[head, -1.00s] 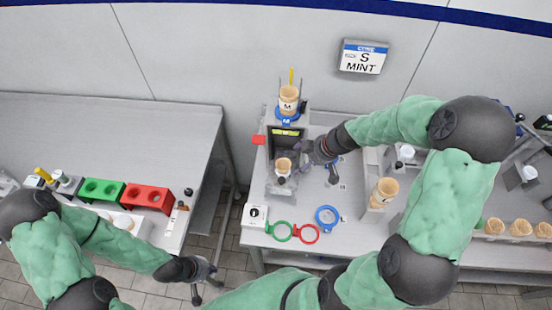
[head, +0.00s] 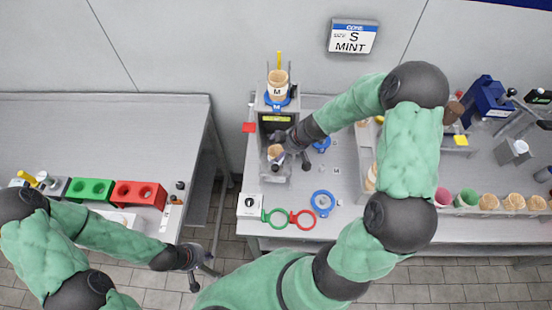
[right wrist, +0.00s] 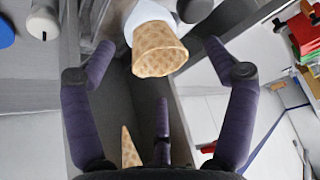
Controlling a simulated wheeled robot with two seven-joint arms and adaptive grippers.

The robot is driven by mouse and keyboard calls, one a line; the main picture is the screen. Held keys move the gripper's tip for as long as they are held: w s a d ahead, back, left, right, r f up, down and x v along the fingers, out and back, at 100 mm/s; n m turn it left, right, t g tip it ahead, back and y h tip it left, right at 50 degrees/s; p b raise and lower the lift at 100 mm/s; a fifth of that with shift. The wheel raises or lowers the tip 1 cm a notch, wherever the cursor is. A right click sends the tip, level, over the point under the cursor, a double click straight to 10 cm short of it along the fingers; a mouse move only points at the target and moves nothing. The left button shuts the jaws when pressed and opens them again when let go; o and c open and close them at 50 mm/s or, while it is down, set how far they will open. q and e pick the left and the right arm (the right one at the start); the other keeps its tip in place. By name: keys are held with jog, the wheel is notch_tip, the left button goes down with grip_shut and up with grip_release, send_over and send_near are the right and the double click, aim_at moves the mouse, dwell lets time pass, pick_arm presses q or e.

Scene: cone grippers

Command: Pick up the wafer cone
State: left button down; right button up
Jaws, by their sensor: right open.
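A wafer cone (head: 274,151) stands mouth up in the grey dispenser bay on the right table. In the right wrist view the waffle cone (right wrist: 159,50) sits in a white holder, ahead of and between the spread fingers. My right gripper (head: 284,147) is beside the cone in the head view; its fingers (right wrist: 160,85) are open, and I see no contact. A brown cone tip (right wrist: 130,150) shows low in the right wrist view. My left gripper (head: 200,272) hangs empty with spread fingers, in front of the left table's right edge.
Green (head: 274,218), red (head: 302,219) and blue (head: 323,203) rings lie at the right table's front. Several cones (head: 489,202) stand in a rack at right. Red (head: 140,194) and green (head: 91,190) blocks stand on the left table.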

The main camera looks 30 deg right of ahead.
jog(key=shift+x, duration=1.05)
jog(key=shift+d, duration=0.1)
jog(key=c, duration=0.8)
jog(key=shift+r, duration=0.15)
